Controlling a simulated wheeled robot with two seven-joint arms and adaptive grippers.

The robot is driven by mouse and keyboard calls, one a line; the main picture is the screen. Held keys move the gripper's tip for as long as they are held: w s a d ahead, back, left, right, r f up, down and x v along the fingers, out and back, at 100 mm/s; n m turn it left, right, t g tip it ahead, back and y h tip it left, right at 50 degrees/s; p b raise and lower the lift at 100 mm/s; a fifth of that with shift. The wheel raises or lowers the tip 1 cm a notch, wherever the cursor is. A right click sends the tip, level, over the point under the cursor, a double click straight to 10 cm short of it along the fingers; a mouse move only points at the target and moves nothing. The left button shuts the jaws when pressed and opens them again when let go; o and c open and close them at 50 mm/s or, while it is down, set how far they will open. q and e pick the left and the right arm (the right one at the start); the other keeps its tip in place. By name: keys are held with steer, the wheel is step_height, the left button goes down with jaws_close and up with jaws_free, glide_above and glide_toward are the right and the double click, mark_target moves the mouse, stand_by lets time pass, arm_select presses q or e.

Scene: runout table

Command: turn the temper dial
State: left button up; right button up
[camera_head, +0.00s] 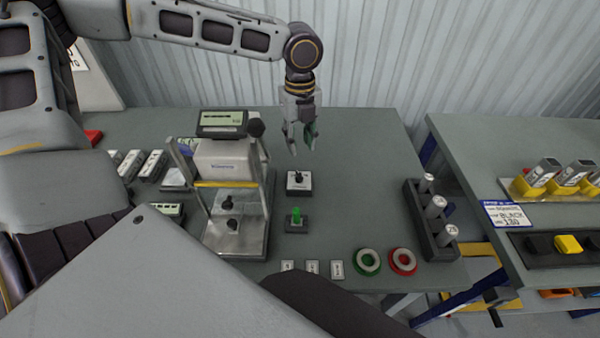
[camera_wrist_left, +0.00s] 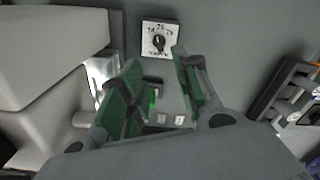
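The temper dial (camera_head: 298,182) is a black knob on a square white plate, standing on the grey table right of the press-like machine. In the left wrist view the dial (camera_wrist_left: 158,40) shows beyond my fingertips, with numbers printed around the knob. My left gripper (camera_head: 301,146) hangs above and behind the dial, fingers pointing down. Its green-padded fingers (camera_wrist_left: 155,75) are apart with nothing between them, and they do not touch the dial. My right gripper is in neither view.
The machine with a display (camera_head: 222,124) stands just left of the dial. A green button (camera_head: 296,215) sits in front of it. A green ring (camera_head: 367,262) and a red ring (camera_head: 403,262) lie front right. A dark rack (camera_head: 417,212) holds cylinders at the right edge. Table right of the dial is clear.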

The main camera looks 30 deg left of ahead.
mark_target(300, 175)
arm_select(q)
step_height(300, 175, down, 10)
steer(key=shift+f+b, duration=0.2)
steer(key=shift+b, duration=0.1)
steer(key=shift+f, duration=1.05)
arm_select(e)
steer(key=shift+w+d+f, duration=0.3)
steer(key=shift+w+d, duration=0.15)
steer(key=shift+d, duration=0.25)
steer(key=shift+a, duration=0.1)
